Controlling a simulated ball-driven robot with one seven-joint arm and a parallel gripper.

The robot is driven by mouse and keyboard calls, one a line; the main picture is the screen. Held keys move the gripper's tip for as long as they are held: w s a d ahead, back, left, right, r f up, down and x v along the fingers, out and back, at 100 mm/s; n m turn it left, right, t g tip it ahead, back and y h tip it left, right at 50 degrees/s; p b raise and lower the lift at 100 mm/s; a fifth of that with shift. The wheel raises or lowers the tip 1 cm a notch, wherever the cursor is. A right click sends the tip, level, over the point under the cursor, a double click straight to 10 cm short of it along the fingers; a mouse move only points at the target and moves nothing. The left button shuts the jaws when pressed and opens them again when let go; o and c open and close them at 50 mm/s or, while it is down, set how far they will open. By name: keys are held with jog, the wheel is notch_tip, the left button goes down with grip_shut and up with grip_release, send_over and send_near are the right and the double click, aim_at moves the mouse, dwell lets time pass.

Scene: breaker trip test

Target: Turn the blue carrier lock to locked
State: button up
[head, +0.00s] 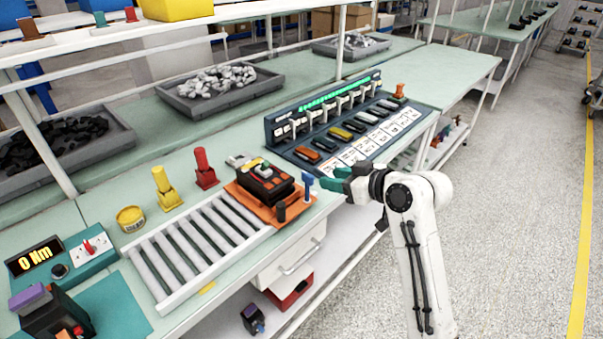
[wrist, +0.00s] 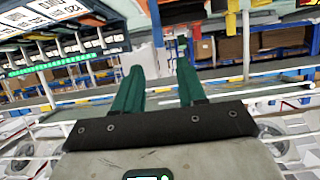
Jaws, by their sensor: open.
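The blue carrier lock (head: 308,186) is a small upright blue lever at the right edge of the orange carrier (head: 262,208). A black and orange breaker (head: 266,182) sits on the carrier. My gripper (head: 326,183) is open, with its teal fingers just right of the blue lever and pointing toward it. I cannot tell whether they touch it. In the wrist view my gripper (wrist: 156,72) shows two fingers apart with nothing clearly held. A slim blue-grey upright shape lies beyond the fingertips there; I cannot tell if it is the lock.
A slatted roller track (head: 195,245) runs left of the carrier. A dark rack with labelled breakers (head: 345,130) stands beyond.

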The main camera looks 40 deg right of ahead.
aim_at(310, 175)
jog(key=p+x, duration=0.1)
jog(key=x, duration=0.8)
jog(key=shift+w+f, duration=0.25)
jog(key=shift+w, duration=0.1)
grip_shut()
